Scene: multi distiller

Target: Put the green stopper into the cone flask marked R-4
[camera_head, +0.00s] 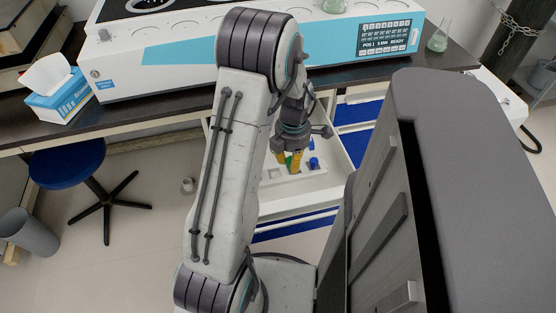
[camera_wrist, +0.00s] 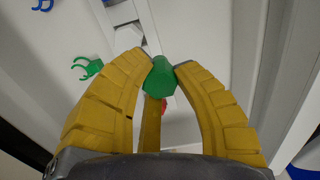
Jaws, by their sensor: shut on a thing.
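My gripper (camera_head: 290,160) points down into an open white drawer below the bench. In the wrist view, its yellow fingers (camera_wrist: 161,68) are closed around a green stopper (camera_wrist: 159,77), which sits between the fingertips. Only a small bit of green shows between the fingers in the head view. A cone flask (camera_head: 439,38) with pale green liquid stands on the bench at the far right. Another flask (camera_head: 334,5) is partly cut off at the top edge, on the white machine. I cannot read an R-4 mark on either flask.
The open drawer (camera_head: 334,150) holds a blue piece (camera_head: 313,163). The wrist view shows a green clip (camera_wrist: 88,68), a blue clip (camera_wrist: 43,5) and a red piece (camera_wrist: 164,104). The white machine (camera_head: 150,55) fills much of the bench, with a tissue box (camera_head: 62,95) at left.

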